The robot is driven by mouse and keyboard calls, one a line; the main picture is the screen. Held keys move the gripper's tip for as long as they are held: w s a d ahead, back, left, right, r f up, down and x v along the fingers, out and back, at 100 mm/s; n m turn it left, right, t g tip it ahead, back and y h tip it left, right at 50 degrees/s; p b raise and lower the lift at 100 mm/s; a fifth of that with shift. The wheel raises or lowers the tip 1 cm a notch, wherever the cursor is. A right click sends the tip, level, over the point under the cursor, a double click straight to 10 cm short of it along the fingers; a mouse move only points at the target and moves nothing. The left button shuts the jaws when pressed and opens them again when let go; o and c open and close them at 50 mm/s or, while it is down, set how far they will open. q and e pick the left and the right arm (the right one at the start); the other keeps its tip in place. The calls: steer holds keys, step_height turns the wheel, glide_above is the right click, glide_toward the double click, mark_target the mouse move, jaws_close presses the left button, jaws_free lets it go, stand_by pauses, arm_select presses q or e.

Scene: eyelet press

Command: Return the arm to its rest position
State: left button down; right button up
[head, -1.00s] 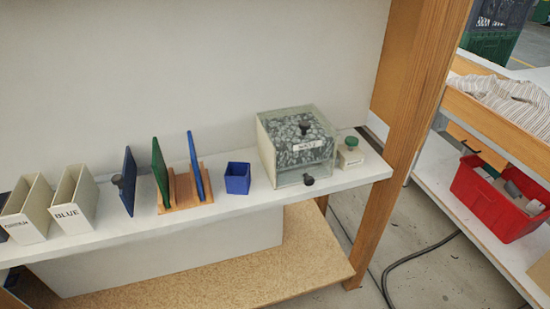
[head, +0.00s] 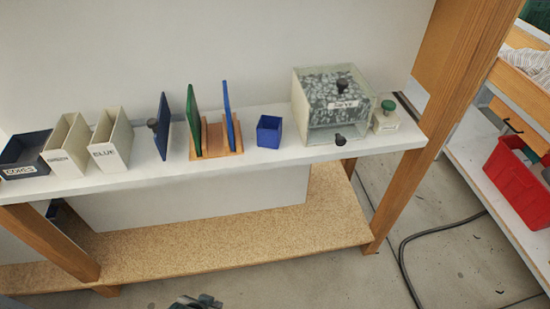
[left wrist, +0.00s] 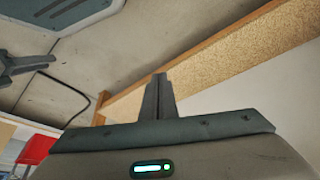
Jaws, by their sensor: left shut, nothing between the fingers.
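My left gripper (head: 196,302) shows only in part at the bottom edge of the head view, low in front of the shelf unit. In the left wrist view its fingers (left wrist: 159,96) are together, with nothing between them. A dark forked part (left wrist: 28,66) at the left edge of that view may be my right gripper; its state is unclear. The left gripper is apart from the shelf and touches nothing that I can see.
The white shelf (head: 240,165) holds a dark tray (head: 24,157), label-bearing bins (head: 110,150), blue and green plates in a wooden rack (head: 216,140), a blue cup (head: 269,132) and a clear box (head: 335,105). A chipboard lower shelf (head: 230,240) is bare. A red bin (head: 520,185) stands right.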

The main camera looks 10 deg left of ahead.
arm_select(q)
step_height(320, 180, down, 22)
steer(key=s+d+t+h, duration=0.1)
steer(key=s+d+t, duration=0.1)
steer(key=d, duration=0.1)
steer(key=shift+r, duration=0.15)
steer(key=shift+a, duration=0.1)
stand_by(0.5)
steer(key=shift+s, duration=0.1)
stand_by(1.1)
